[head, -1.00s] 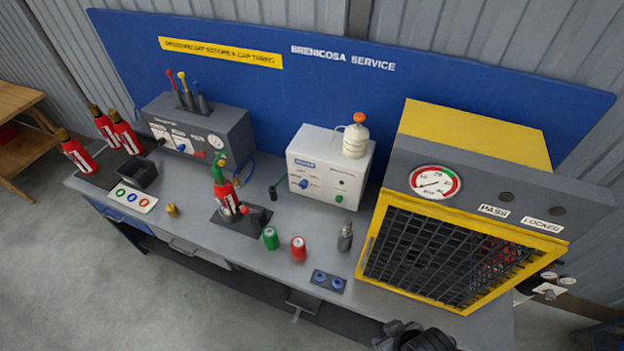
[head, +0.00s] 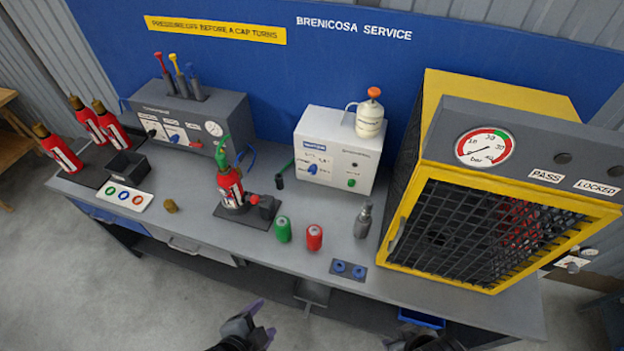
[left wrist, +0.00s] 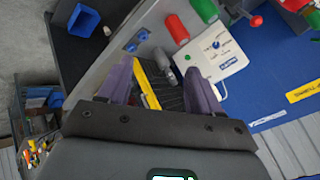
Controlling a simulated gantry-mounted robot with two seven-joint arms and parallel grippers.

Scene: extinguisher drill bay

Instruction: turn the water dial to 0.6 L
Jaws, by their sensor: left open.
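The white box (head: 334,148) at the bench's back middle carries a blue dial (head: 312,169) at its lower left, with small marks around it; this is likely the water dial. Its pointer setting is too small to read. The dial (left wrist: 216,44) also shows on the white box in the left wrist view. My left gripper (head: 258,325) is in front of the bench at the bottom of the head view, well short of the box. Its purple fingers (left wrist: 160,85) are apart and empty. Dark parts of my right gripper (head: 428,338) show at the bottom edge; its fingers are unclear.
A red extinguisher (head: 231,188) stands in a holder left of the box. Green (head: 283,229) and red (head: 314,237) cylinders and a grey fitting (head: 363,221) stand before the box. A yellow-framed cage (head: 480,230) fills the right. A grey unit (head: 195,125) stands back left.

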